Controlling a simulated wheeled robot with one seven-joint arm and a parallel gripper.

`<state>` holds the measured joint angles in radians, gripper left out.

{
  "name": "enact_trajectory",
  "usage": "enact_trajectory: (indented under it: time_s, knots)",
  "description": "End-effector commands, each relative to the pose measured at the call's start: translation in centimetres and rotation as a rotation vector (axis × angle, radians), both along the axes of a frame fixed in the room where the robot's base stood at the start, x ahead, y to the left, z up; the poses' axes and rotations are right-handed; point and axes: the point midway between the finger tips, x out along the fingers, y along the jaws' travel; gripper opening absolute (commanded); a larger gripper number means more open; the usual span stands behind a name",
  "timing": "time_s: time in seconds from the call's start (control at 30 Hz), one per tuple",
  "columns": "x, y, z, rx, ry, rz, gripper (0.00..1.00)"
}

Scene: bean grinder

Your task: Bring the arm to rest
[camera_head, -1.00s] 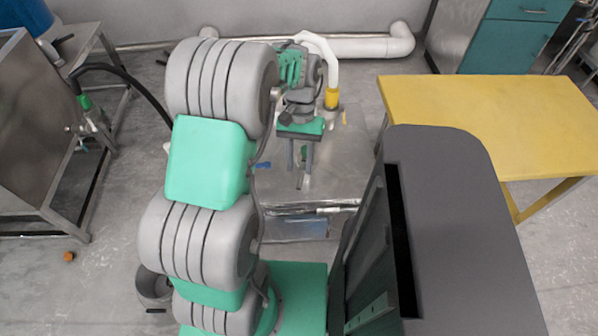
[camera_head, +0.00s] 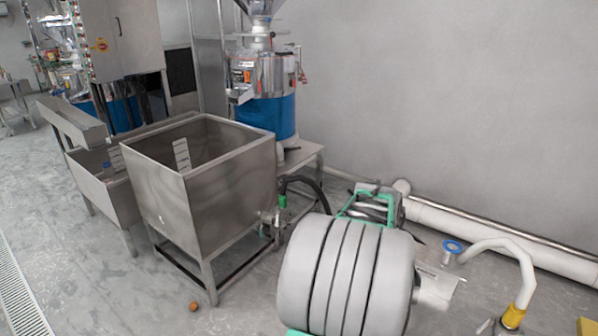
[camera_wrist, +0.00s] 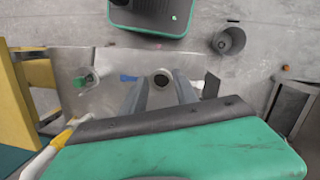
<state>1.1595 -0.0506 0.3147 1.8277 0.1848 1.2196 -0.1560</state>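My gripper (camera_wrist: 160,88) shows in the wrist view, its two grey fingers apart with nothing held between them. They point over a metal surface (camera_wrist: 95,60), and a round dark-centred fitting on it shows between the fingers.
A steel tank (camera_head: 215,185) on legs stands left of my arm, with a blue and steel grinder (camera_head: 268,95) behind it. A white pipe (camera_head: 520,255) with a yellow end is at right. A small orange thing (camera_head: 193,306) lies on the floor. Floor at lower left is clear.

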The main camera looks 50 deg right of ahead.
Motion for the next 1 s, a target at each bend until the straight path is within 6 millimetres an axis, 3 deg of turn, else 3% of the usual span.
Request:
enact_trajectory:
  time_s: [0.03,0.1,0.2,0.33,0.4,0.5,0.63,1.0]
  knots:
    - [4.0,2.6,1.9,-0.04,-0.022,0.127,0.35]
    - [8.5,6.5,3.5,-0.091,-0.063,0.293,0.35]
    - [13.4,13.2,5.5,-0.15,-0.138,0.526,0.35]
    - [16.9,23.0,7.4,-0.197,-0.26,0.822,0.35]
    - [17.4,27.7,8.0,-0.209,-0.326,0.956,0.35]
    - [17.2,32.4,8.3,-0.21,-0.4,1.094,0.35]
    - [16.8,34.9,8.4,-0.207,-0.444,1.169,0.35]
    - [16.7,35.0,8.3,-0.206,-0.446,1.173,0.35]
